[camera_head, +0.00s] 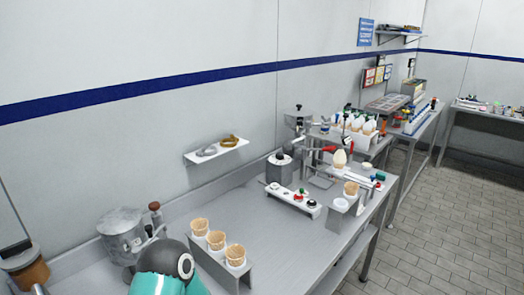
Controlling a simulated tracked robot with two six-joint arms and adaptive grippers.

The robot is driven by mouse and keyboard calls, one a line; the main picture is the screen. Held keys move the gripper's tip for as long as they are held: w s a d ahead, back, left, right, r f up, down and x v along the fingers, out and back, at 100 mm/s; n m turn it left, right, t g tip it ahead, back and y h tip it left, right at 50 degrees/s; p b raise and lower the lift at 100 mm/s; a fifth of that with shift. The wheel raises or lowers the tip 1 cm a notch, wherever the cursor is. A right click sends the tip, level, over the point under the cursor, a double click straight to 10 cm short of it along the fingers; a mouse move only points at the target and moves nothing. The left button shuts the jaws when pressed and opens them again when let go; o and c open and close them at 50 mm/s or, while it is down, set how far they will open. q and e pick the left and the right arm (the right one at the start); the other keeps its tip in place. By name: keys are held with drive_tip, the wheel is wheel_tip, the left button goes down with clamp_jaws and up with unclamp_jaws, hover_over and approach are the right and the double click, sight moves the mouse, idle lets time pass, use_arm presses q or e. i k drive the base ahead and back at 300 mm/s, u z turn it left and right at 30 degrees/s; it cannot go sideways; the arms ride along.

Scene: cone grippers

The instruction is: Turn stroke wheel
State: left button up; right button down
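A small machine with red-tipped parts (331,149) stands toward the back right of the metal table (240,222), with a pale cone-shaped piece (340,159) beside it. A grey box-like unit (280,166) stands to its left, against the wall side. A white control strip (292,199) with black, red and green knobs lies in front of them. I cannot pick out the stroke wheel for certain at this size. A teal and black part of my own arm shows at the bottom left. Neither gripper is in view.
A metal stand holds several cones (200,226) at the front middle. A metal canister (122,232) stands at the left. Another cone (350,188) sits on a small stand at the right. A wall shelf (216,151) hangs above. The table middle is clear.

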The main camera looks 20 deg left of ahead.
sight(279, 156)
drive_tip(key=z, duration=0.05)
drive_tip(key=k, duration=0.65)
drive_tip(key=z, duration=0.45)
drive_tip(key=i, duration=1.65)
drive_tip(key=u, duration=0.5)
